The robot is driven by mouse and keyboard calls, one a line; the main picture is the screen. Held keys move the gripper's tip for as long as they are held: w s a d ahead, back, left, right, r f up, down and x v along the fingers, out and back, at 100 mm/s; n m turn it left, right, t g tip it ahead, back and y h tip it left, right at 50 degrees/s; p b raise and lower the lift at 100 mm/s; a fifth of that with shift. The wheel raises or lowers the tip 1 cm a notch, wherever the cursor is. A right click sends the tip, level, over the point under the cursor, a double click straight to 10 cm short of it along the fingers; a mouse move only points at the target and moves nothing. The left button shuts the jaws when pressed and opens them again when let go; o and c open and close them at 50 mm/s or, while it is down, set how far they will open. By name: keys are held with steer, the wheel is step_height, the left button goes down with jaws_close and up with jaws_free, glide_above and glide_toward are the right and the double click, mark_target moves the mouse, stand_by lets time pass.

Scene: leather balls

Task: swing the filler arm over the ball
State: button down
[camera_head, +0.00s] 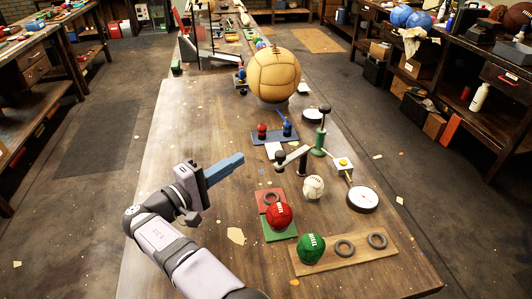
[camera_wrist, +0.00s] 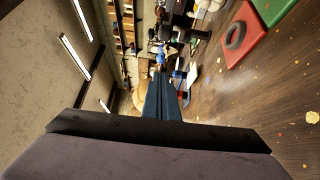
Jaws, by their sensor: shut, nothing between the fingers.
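A pale swing arm (camera_head: 293,157), which looks like the filler arm, stands on a dark post right of the table's middle. Its left end has a dark knob, and that end hangs clear of any ball. A white ball (camera_head: 314,187) sits just in front of the post, not under the arm's left end. A large tan ball (camera_head: 273,74) rests on a dark stand farther back. My gripper (camera_head: 241,157) is shut and empty, its blue fingers pointing right toward the swing arm, with a gap between. The fingers also show together in the wrist view (camera_wrist: 165,92).
A blue tray (camera_head: 275,136), a green pump-like stand (camera_head: 320,140), a yellow-button box (camera_head: 343,165) and a gauge (camera_head: 363,198) surround the arm.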

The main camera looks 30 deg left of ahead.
mark_target(280, 161)
steer(key=w+d+p, duration=0.4)
steer(key=w+d, duration=0.1)
steer(key=w, duration=0.2)
stand_by(0.7)
steer(key=shift+d, duration=0.1)
steer(key=shift+d, duration=0.1)
stand_by(0.4)
steer(key=d+b, duration=0.1)
steer(key=b, duration=0.1)
steer(key=s+d+b, duration=0.1)
steer(key=d+b, duration=0.1)
steer(key=shift+d+f+b, duration=0.2)
steer(key=shift+d+b, duration=0.05)
steer(key=shift+b, duration=0.1)
steer(key=shift+s+d+r+b, duration=0.1)
steer(key=shift+d+b, duration=0.55)
steer(key=shift+s+d+r+b, duration=0.1)
steer(key=shift+d+b, duration=0.5)
steer(key=shift+d, duration=0.05)
steer(key=shift+a, duration=0.1)
